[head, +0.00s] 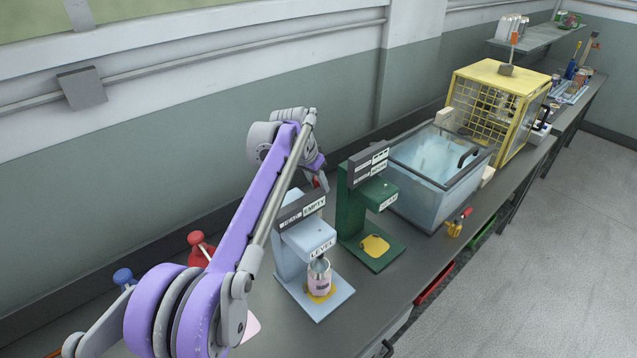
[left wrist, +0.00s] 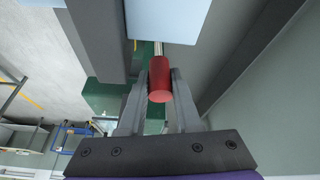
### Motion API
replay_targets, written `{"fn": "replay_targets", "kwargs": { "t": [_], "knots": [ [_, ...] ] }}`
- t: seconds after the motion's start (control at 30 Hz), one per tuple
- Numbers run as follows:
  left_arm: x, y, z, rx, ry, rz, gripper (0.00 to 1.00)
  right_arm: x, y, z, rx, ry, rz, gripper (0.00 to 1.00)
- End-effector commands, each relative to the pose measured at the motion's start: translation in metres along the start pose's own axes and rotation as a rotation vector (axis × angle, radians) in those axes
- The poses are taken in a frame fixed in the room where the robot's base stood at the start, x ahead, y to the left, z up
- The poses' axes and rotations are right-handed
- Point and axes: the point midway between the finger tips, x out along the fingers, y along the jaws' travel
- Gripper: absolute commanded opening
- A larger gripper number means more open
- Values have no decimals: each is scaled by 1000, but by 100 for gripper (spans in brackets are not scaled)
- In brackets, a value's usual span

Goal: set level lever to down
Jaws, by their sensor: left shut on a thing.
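The light blue machine (head: 287,254) marked LEVEL stands on the bench, with a sign reading EMPTY on top. A can (head: 320,277) stands under its head on a yellow patch. The lever's red grip (left wrist: 160,80) sits between the fingers of my left gripper (left wrist: 159,92) in the left wrist view. The gripper is shut on it. In the head view my left arm reaches behind the light blue machine, and the left gripper (head: 318,182) is mostly hidden there. My right gripper is not in view.
A green machine (head: 361,205) stands just right of the light blue one. Farther along are a glass-walled water tank (head: 438,165) and a yellow cage (head: 498,110). Red (head: 200,245) and blue (head: 123,278) knobs stand at left. A wall is close behind the bench.

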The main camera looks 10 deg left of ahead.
Motion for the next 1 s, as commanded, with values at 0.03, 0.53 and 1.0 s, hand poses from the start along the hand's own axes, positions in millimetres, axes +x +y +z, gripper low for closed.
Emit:
{"fn": "replay_targets", "kwargs": {
  "t": [0.03, 0.53, 1.0],
  "knots": [
    [1, 3, 1, 8, 1, -14, 0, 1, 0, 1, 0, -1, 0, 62],
    [0, 16, 4, 46, 23, -108, 0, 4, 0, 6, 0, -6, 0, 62],
    [-1, 16, 3, 46, 23, -108, 62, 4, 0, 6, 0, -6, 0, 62]
  ]
}}
